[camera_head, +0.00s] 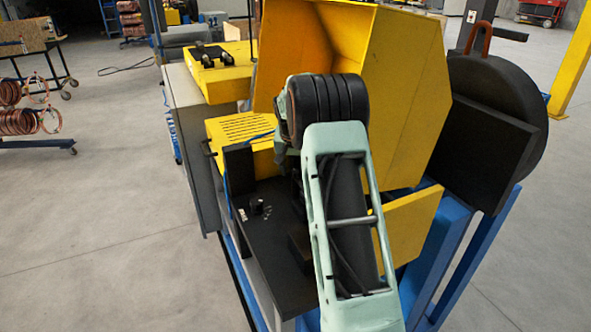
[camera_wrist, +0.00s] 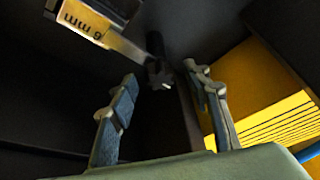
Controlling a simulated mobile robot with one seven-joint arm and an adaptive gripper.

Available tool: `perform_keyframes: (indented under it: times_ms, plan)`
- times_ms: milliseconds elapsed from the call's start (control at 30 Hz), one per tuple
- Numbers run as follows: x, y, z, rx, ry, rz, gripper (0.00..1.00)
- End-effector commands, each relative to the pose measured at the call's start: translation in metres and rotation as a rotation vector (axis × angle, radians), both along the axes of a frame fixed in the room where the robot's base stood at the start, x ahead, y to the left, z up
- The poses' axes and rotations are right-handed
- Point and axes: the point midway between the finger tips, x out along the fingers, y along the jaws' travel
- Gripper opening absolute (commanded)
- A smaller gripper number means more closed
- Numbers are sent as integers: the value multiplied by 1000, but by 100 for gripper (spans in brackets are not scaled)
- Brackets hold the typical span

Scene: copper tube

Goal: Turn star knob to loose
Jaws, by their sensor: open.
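The dark star knob (camera_wrist: 159,75) shows in the wrist view, with a lobed end and a dark shaft behind it. My gripper (camera_wrist: 162,80) is open, with one finger to the left of the knob and one to the right. The fingers look apart from the knob; I cannot tell how far beyond them it lies. In the head view my pale green arm covers the gripper, and I cannot make out the star knob there.
A block labelled "6 mm" (camera_wrist: 86,18) with a metal strip sits close to the knob. A slotted yellow housing (camera_wrist: 262,95) is on the right.

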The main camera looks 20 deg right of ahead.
Motion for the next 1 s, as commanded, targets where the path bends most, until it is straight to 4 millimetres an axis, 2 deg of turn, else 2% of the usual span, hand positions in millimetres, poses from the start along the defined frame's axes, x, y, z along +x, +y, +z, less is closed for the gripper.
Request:
perform_keyframes:
  times_ms: [100, 500, 767, 1000]
  plan:
    - [0, 0, 0, 0, 0, 0, 42]
    - [0, 0, 0, 0, 0, 0, 0]
    - [0, 1, 0, 0, 0, -1, 0]
    - [5, 16, 0, -2, -1, -40, 0]
